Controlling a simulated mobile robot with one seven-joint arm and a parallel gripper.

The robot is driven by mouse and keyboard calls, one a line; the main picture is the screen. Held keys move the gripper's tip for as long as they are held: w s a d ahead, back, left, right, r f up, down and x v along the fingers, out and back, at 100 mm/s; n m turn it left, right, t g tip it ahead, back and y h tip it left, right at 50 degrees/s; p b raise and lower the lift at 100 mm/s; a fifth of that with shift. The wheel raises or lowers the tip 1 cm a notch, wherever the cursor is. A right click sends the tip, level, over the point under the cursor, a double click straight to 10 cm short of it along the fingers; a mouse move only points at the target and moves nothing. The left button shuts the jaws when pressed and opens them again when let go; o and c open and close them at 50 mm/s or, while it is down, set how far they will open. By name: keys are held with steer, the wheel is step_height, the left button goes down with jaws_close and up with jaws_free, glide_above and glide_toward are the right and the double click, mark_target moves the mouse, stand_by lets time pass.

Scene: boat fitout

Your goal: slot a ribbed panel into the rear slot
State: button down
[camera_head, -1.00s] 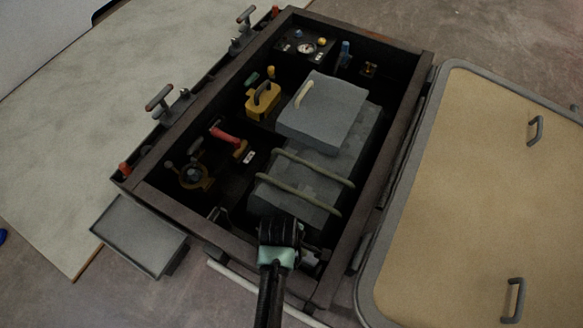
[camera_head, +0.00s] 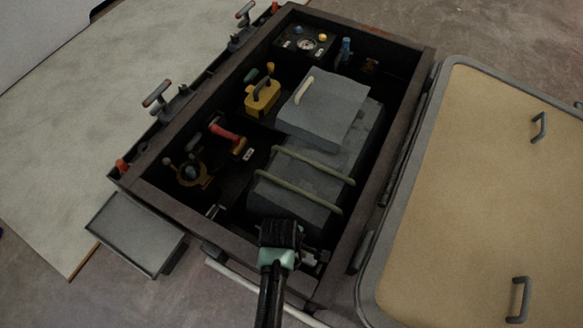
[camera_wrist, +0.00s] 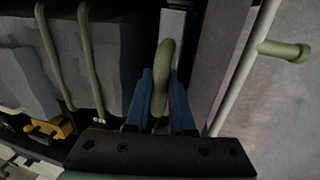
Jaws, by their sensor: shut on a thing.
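My gripper (camera_head: 281,232) is over the near end of the open dark box, beside the grey block with two olive bars. In the wrist view its blue fingers (camera_wrist: 161,88) are shut on an olive loop handle (camera_wrist: 163,62). A narrow light-grey surface (camera_wrist: 173,28) shows just behind the handle, between the dark block and the box wall; I cannot tell if it is the held part. No ribs show on it. In the head view my gripper hides the handle and what hangs from it. The rear slot cannot be made out.
The grey block (camera_head: 298,191) with olive bars fills the box middle, and a grey slab (camera_head: 322,110) with a pale handle lies on it. The dark rim (camera_head: 350,262) surrounds the box. The tan lid (camera_head: 470,190) lies right; a grey tray (camera_head: 135,235) sits left.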

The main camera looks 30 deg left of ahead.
step_height(320, 180, down, 7)
steer(key=b, duration=0.4)
steer(key=c, duration=0.7)
jaws_free()
steer(key=shift+r, duration=0.1)
stand_by(0.4)
step_height(320, 180, up, 13)
steer(key=s+p, duration=0.2)
steer(key=p, duration=0.7)
steer(key=shift+s+p, duration=0.2)
steer(key=shift+p, duration=0.2)
